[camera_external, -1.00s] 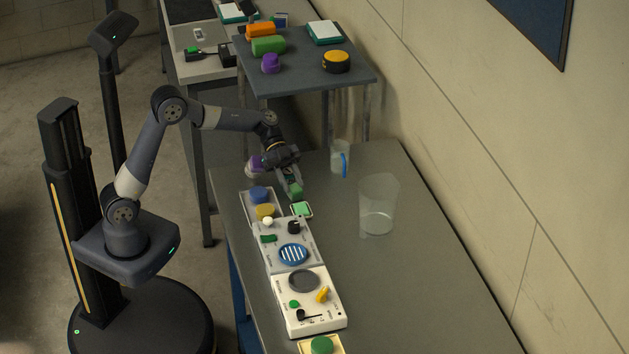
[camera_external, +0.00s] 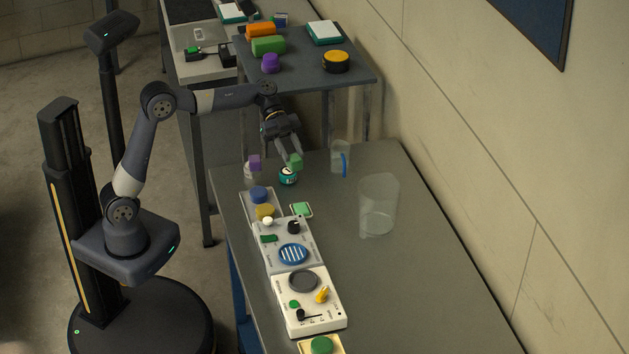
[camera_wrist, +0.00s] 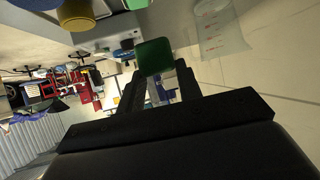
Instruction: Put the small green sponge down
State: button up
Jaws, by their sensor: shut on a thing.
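The small green sponge (camera_external: 296,161) is a green block held at the fingertips of my gripper (camera_external: 292,156). It hangs above the far part of the grey table (camera_external: 420,250), apart from the tabletop. In the wrist view the sponge (camera_wrist: 153,57) shows as a dark green block between the two black fingers of my gripper (camera_wrist: 155,76). My gripper is shut on it and points downward.
A small teal jar (camera_external: 288,177) stands just below the sponge. A purple-topped bottle (camera_external: 250,171) is to its left, a clear jug with a blue handle (camera_external: 340,156) to its right. A clear beaker (camera_external: 378,205) stands further right. White panels (camera_external: 310,310) line the left side; the right side is clear.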

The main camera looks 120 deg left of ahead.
notch_tip(320, 180, up, 5)
jog(key=w+d+n+y+p, duration=0.1)
jog(key=w+d+p, duration=0.25)
jog(key=w, duration=0.55)
jog(key=w+d+p, duration=0.3)
jog(key=w+d, duration=0.1)
jog(key=w, duration=0.5)
jog(key=w+d+n+t+y+p, duration=0.15)
jog(key=w+d+p, duration=0.35)
jog(key=w+d, duration=1.15)
jog(key=f, duration=0.7)
jog(key=s+f, duration=0.1)
jog(key=f, duration=0.3)
jog(key=shift+s+d+f, duration=0.1)
jog(key=shift+d+f, duration=0.1)
jog(key=shift+d, duration=0.1)
notch_tip(320, 180, down, 4)
jog(key=shift+f+p, duration=0.2)
jog(key=shift+p, duration=0.1)
jog(key=shift+f+b, duration=0.15)
jog(key=shift+b, duration=0.2)
jog(key=o, duration=0.9)
jog(key=shift+o, duration=0.2)
